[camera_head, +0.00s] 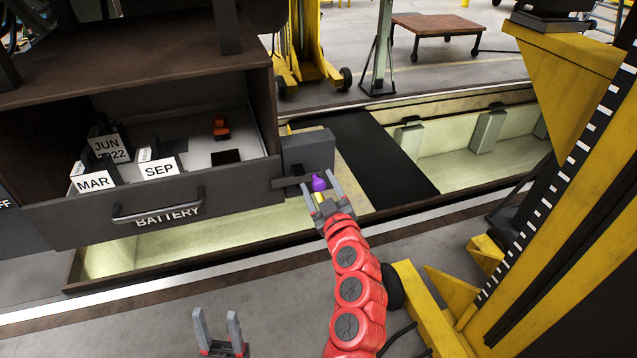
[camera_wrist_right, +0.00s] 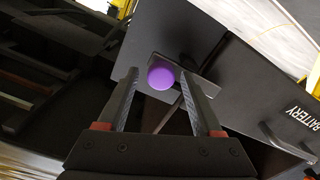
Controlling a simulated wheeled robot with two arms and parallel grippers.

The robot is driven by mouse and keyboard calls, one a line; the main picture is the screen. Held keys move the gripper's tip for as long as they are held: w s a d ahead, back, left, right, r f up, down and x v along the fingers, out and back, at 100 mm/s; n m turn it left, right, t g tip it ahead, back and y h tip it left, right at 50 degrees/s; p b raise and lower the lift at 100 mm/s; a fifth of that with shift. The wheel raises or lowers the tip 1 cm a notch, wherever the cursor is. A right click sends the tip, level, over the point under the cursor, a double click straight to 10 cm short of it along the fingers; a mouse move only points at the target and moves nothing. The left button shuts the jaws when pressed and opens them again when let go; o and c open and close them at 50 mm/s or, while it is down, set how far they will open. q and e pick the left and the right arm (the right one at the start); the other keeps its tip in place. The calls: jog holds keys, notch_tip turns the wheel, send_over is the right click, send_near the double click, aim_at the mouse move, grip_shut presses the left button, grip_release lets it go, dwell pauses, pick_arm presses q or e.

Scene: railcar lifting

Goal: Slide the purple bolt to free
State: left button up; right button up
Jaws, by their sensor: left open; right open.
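The purple bolt (camera_head: 319,184) has a round purple knob and sits on a dark slide bar on the grey block (camera_head: 308,152) at the right end of the battery drawer (camera_head: 160,210). My right gripper (camera_head: 322,190) is open, with its fingers reaching toward the knob. In the right wrist view the knob (camera_wrist_right: 161,75) shows between and just beyond the open fingertips (camera_wrist_right: 160,78); I cannot tell whether they touch it. My left gripper (camera_head: 218,318) is open and empty at the bottom of the head view, well away from the bolt.
The drawer stands open with several labelled batteries, among them one marked SEP (camera_head: 160,170), and a small orange-red piece (camera_head: 221,128). A yellow lifting column (camera_head: 570,190) stands at the right. A pit with a dark plank (camera_head: 375,150) lies behind my right gripper.

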jog(key=shift+w+a, duration=0.1)
jog(key=shift+w, duration=0.2)
jog(key=shift+c, duration=0.4)
grip_shut()
jog(key=shift+f, duration=0.1)
dwell(0.8)
